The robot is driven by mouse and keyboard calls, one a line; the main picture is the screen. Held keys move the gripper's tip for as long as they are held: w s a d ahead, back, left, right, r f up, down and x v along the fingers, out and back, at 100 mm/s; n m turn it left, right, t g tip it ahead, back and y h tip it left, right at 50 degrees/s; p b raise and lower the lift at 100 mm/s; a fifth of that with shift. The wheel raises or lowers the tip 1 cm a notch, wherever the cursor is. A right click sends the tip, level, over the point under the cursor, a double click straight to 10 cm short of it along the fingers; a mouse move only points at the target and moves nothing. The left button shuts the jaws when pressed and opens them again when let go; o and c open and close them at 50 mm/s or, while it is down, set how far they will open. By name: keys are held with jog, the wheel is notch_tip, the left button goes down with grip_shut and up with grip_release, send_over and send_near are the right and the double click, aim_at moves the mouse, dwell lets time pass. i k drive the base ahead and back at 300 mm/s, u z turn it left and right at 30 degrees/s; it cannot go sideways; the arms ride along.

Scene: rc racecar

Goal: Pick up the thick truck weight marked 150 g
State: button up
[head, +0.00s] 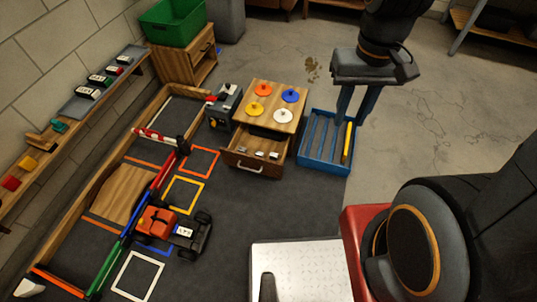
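The markings are too small to read, so I cannot tell which piece is the 150 g weight. Several small pale and dark pieces (258,153) lie in the open drawer (247,166) of a small wooden cabinet. Several dark blocks with white labels (88,92) stand on a tray on the left wall shelf. My gripper (350,118) points down at the upper right, over or near a blue slotted tray (322,162). Its two fingers are apart, with nothing visible between them. It is to the right of the cabinet and away from the drawer pieces.
Orange, blue, yellow and white discs sit on the cabinet top (290,107). A yellow bar (348,143) lies in the blue tray. An orange and black toy truck (174,231) stands on the dark mat among coloured frames. A green bin (173,20) is at the back. Concrete floor at right is clear.

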aim_at(273, 156)
jog(key=u, duration=2.55)
jog(key=i, duration=0.55)
jog(key=z, duration=2.6)
